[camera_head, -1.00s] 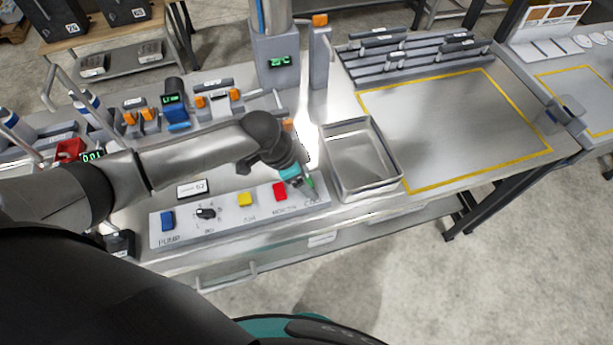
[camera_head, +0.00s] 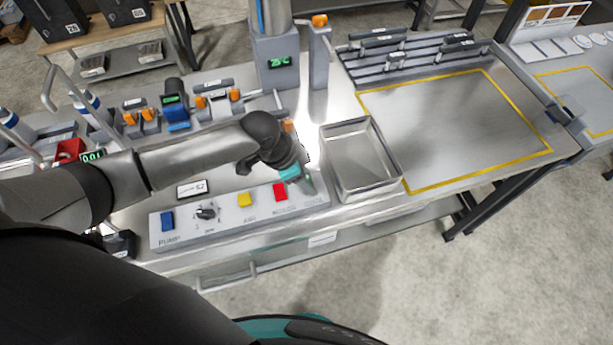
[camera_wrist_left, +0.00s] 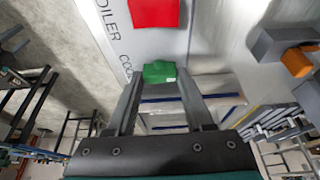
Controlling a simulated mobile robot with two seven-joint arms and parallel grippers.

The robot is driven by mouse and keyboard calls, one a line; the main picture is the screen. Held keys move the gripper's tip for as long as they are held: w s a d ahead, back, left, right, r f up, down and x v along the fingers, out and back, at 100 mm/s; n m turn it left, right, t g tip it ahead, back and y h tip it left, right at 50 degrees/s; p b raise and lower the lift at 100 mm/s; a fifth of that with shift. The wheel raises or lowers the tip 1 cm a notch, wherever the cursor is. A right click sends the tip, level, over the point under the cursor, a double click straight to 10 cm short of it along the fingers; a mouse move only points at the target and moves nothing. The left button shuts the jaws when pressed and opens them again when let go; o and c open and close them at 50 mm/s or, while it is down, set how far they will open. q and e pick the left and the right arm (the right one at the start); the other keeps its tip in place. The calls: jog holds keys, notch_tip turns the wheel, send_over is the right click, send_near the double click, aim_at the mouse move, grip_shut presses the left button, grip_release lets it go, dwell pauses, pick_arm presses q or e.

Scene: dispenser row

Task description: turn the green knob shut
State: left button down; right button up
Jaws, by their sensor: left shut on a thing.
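The green knob (camera_wrist_left: 159,72) sits between my left gripper's fingers in the left wrist view, beside panel lettering that starts "COO". My left gripper (camera_wrist_left: 158,78) is shut on the knob. In the head view my left gripper (camera_head: 303,180) is at the right end of the grey control panel (camera_head: 228,228). The knob is mostly hidden there by the fingers. My right gripper is not in view.
The red button (camera_head: 280,192) is just left of the gripper, with the yellow button (camera_head: 244,199), a black dial (camera_head: 206,212) and the blue button (camera_head: 168,220) further left. An empty metal tray (camera_head: 360,190) stands close on the right.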

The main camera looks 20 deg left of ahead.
pick_arm(q)
jog(key=shift+w+m, duration=0.1)
jog(key=shift+m, duration=0.3)
jog(key=m+g+b, duration=0.1)
jog(key=m, duration=0.1)
jog(key=shift+w+f+m+h, duration=0.1)
jog(key=shift+m+h, duration=0.2)
jog(key=shift+m, duration=0.1)
jog(key=m+g+b, duration=0.2)
jog(key=m+b, duration=0.1)
jog(key=m, duration=0.2)
jog(key=shift+w+b, duration=0.15)
jog(key=shift+b, duration=0.2)
jog(key=m+g+b, duration=0.1)
jog(key=m, duration=0.1)
jog(key=m+b, duration=0.1)
jog(key=m, duration=0.2)
jog(key=shift+w+g+b, duration=0.1)
jog(key=shift+g+b, duration=0.2)
jog(key=shift+g, duration=0.1)
jog(key=m+g+y+b, duration=0.1)
jog(key=m+b, duration=0.1)
jog(key=m, duration=0.2)
jog(key=shift+y, duration=0.3)
jog(key=shift+d+m, duration=0.1)
jog(key=shift+m, duration=0.2)
jog(key=shift+c, duration=1.4)
grip_release()
jog(key=v, duration=1.5)
jog(key=shift+w, duration=0.3)
